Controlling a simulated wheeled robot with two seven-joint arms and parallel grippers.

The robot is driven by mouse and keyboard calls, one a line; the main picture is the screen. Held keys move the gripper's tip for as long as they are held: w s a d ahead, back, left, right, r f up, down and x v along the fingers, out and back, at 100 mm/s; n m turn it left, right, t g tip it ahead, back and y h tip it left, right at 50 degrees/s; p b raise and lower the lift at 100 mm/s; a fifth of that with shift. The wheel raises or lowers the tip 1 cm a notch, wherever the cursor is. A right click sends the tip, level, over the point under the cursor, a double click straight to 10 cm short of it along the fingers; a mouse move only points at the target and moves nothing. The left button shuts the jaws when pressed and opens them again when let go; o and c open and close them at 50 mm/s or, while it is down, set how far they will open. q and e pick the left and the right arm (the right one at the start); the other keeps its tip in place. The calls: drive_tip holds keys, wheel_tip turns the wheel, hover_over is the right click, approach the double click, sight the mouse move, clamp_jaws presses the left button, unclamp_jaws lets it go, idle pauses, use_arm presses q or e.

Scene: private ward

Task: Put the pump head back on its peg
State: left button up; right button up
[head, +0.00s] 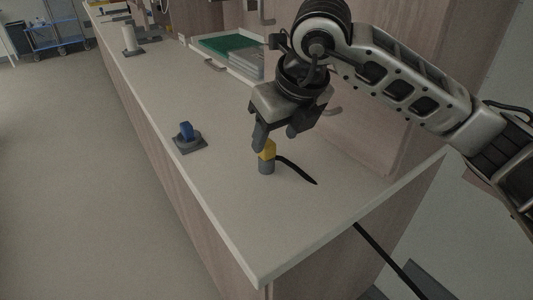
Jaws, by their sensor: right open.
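A grey cylinder with a yellow top (266,166) stands upright on the counter, with a black curved strip running from it to the right; it looks like the pump head, though I cannot be sure. A short blue post on a dark grey square base (188,137) stands to its left and looks like the peg. My right gripper (275,136) is open, pointing down just above the yellow top, which shows between and below its fingers. I cannot tell whether the fingers touch it. My left gripper is not in view.
The long pale counter (225,220) is clear around both objects, with its front edge at left. A white cylinder on a dark base (130,42) stands farther back. A tray with a green sheet (222,44) lies behind my gripper. A blue trolley (58,34) stands far left.

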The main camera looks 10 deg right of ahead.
sight(268, 144)
drive_tip(key=x, duration=0.5)
drive_tip(key=shift+w+a+f+p, duration=0.2)
drive_tip(key=shift+a+p, duration=0.15)
drive_tip(key=shift+c, duration=0.3)
drive_tip(key=c, duration=1)
drive_tip(key=shift+c, duration=0.6)
drive_tip(key=shift+r, duration=0.15)
